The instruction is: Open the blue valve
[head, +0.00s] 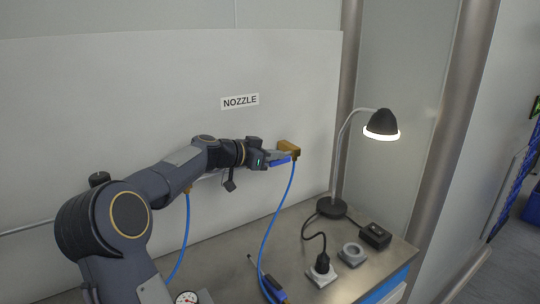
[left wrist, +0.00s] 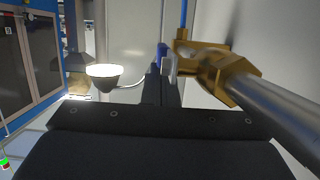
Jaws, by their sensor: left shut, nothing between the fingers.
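The blue valve handle (head: 280,162) sits at the brass valve body (head: 290,148), on the wall right of and below the NOZZLE label. A blue hose hangs down from the valve. My left gripper (head: 277,156) is shut and empty, with its fingertips right at the blue handle. I cannot tell whether they touch. In the left wrist view the brass body (left wrist: 212,62) is right of my fingers (left wrist: 170,75), joined to a grey pipe. A small blue part (left wrist: 162,52), apparently the handle, shows by the fingertips, partly hidden. My right gripper is not in view.
A lit desk lamp (head: 381,124) stands at the right of the steel bench (head: 225,272). The blue hose (head: 275,215) hangs to the bench. A gauge (head: 187,298) is at the front.

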